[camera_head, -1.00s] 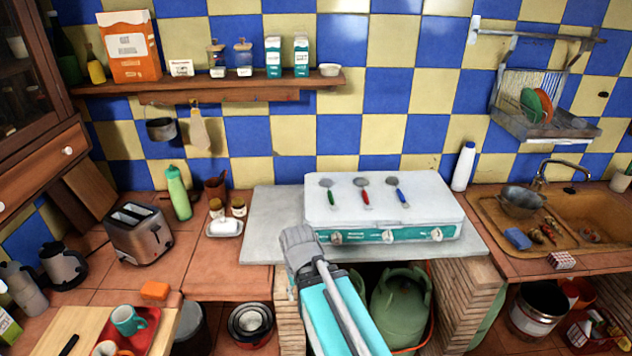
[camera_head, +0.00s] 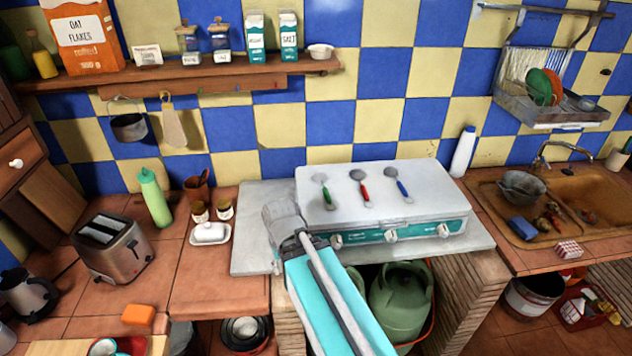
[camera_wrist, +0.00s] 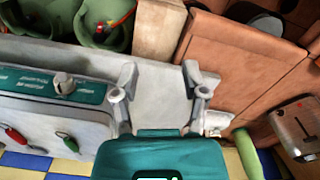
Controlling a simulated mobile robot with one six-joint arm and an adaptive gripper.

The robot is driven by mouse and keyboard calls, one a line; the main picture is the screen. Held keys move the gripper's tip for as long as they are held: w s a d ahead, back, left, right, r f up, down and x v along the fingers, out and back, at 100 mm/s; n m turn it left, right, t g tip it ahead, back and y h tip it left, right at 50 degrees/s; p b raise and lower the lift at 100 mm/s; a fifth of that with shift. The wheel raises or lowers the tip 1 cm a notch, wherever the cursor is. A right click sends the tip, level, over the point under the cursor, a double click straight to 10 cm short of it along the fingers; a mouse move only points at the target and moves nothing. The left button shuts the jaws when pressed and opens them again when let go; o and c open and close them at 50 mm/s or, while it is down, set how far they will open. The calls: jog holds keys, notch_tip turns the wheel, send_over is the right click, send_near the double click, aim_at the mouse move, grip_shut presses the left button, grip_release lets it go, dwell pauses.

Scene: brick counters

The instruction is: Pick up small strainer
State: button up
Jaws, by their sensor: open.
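Three small strainer-like utensils lie on the white stove top (camera_head: 430,185): one with a green handle (camera_head: 328,196), one with a red handle (camera_head: 364,189), one with a blue handle (camera_head: 402,188). I cannot tell which is the small strainer. My gripper (camera_head: 283,216) is at the stove's left front corner, left of the green-handled one and apart from it. In the wrist view my gripper (camera_wrist: 162,85) is open and empty over the grey slab (camera_wrist: 160,95). The green handle (camera_wrist: 68,143) and red handle (camera_wrist: 17,137) show to its left there.
A white butter dish (camera_head: 210,233), two small jars, a green bottle (camera_head: 155,198) and a toaster (camera_head: 112,246) stand left of the stove. A white bottle (camera_head: 463,152) stands behind its right end. The sink (camera_head: 580,200) lies right. A green gas cylinder (camera_head: 400,295) stands below.

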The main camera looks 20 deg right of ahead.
jog(key=shift+w+d, duration=0.1)
jog(key=shift+d, duration=0.15)
jog(key=shift+o, duration=0.3)
jog(key=shift+o, duration=0.3)
jog(key=shift+d, duration=0.1)
jog(key=w+d+r+t+p, duration=0.1)
jog(key=w+d+r+p, duration=0.2)
jog(key=w+d, duration=0.3)
jog(key=w+d+r+m+t+p, duration=0.1)
jog(key=w+d+r+t+p, duration=0.1)
jog(key=w+d, duration=0.5)
jog(key=w+d+r+m+t+h+p, duration=0.1)
jog(key=w+d+r+p, duration=0.3)
jog(key=d, duration=0.5)
jog(key=shift+w+r, duration=0.9)
jog(key=shift+w, duration=0.3)
jog(key=shift+f, duration=0.1)
jog(key=b, duration=0.7)
send_over(326, 194)
jog(key=s, duration=0.3)
jog(key=f, duration=0.7)
jog(key=shift+w+a, duration=0.2)
jog(key=shift+w, duration=0.05)
jog(key=shift+w+f+b, duration=0.2)
jog(key=shift+f+b, duration=0.1)
jog(key=shift+f, duration=0.1)
